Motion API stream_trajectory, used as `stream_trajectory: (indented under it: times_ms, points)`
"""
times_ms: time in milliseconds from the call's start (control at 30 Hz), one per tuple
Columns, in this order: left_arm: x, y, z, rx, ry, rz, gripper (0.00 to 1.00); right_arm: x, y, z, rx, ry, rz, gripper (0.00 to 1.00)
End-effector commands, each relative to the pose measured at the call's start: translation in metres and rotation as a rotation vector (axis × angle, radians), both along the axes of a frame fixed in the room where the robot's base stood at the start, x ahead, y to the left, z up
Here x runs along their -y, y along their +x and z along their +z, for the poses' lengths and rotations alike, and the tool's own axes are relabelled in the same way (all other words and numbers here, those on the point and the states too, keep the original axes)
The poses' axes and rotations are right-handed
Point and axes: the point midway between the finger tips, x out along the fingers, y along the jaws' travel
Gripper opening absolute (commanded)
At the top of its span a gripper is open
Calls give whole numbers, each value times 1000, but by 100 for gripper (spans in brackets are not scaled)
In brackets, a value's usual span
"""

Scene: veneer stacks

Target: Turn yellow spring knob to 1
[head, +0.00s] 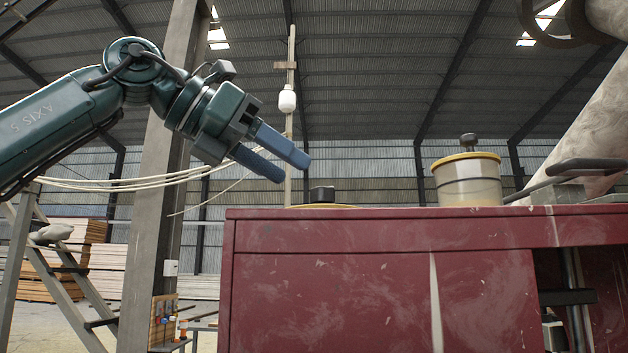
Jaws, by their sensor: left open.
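A black knob (322,194) stands on a low yellow disc (325,206) at the left part of the red cabinet's top. The disc is seen almost edge-on, so no number or pointer on it can be read. A second black knob (468,141) tops a pale container (467,188) with a yellow rim, farther right. I cannot tell which of the two is the yellow spring knob. My left gripper (293,169) is open and empty, with its blue fingers angled down to the right. In the picture it is just above and left of the low knob, apart from it.
The red cabinet (340,290) fills the lower right. A black handle (580,166) and a large pale pipe (585,125) are at the right. A grey post (155,200) stands behind my left arm. The cabinet top between the knob and container looks clear.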

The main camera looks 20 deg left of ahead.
Motion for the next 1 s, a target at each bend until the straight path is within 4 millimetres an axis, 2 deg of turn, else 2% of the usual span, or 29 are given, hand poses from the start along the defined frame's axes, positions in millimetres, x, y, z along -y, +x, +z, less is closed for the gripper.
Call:
stream_trajectory:
  times_ms: [100, 300, 700, 1000]
  points:
    - [15, 17, -8, -3, 2, -1, 52, 0, 0, 5, 0, -2, 2, 100]
    - [31, 34, -18, 0, 0, 0, 52, 1, 6, 9, 8, -10, 5, 100]
    - [36, 41, -23, 0, -2, -1, 52, 2, 5, 5, 0, -16, 9, 100]
    - [36, 41, -22, 0, -2, -1, 29, 2, 5, 6, 2, -14, 9, 100]
